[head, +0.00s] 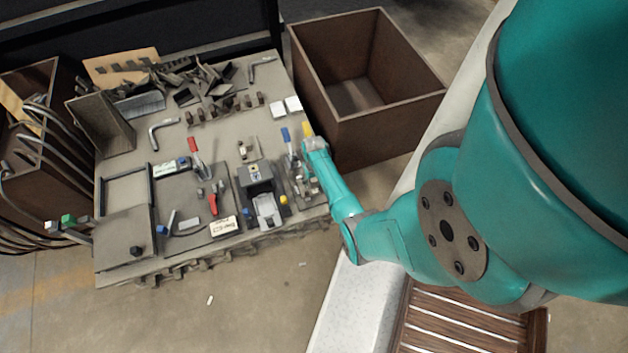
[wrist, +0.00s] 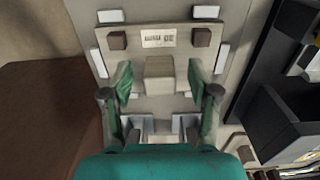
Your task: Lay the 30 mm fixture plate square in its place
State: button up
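The fixture plate (wrist: 180,40) is a beige plate with a label reading 30 upside down, two dark brown square pads and a raised beige block (wrist: 159,72) as grip. In the wrist view it lies flat, with white strips (wrist: 98,62) around its corners. It looks roughly square to these strips. My gripper (wrist: 160,82) is open, its green fingers on either side of the block, with a visible gap on both sides. The lower part of the plate is hidden by my gripper. In the head view my arm covers most of this area.
A brown open bin (head: 390,126) stands beyond the bench to the right. In the wrist view a dark box (wrist: 285,125) stands close on the right.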

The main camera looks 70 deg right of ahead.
jog(key=shift+r, duration=0.1)
notch_tip(320, 180, up, 12)
dwell(0.7)
dwell(0.4)
jog(key=a+f+n+t+h, duration=0.2)
jog(key=a+f, duration=0.1)
jog(key=a, duration=0.9)
jog(key=s+a+r+n+t+h, duration=0.1)
jog(key=s+a+r+t, duration=0.1)
jog(key=a, duration=0.4)
jog(key=s+a+r+n+t, duration=0.2)
jog(key=s+a, duration=0.1)
jog(key=a, duration=0.3)
jog(key=s+a+r+n+t+y, duration=0.1)
jog(key=s+a+r+t, duration=0.2)
jog(key=r, duration=0.7)
jog(key=s+a+r+n+t+y, duration=0.1)
jog(key=s+a+r, duration=0.4)
jog(key=r, duration=0.6)
jog(key=s+a+r+n+t+y, duration=0.1)
jog(key=s+a+r+n+t, duration=0.2)
jog(key=r, duration=0.7)
jog(key=shift+s+a+r+t, duration=0.3)
jog(key=shift+s+a+t, duration=0.25)
jog(key=shift+a+t, duration=0.35)
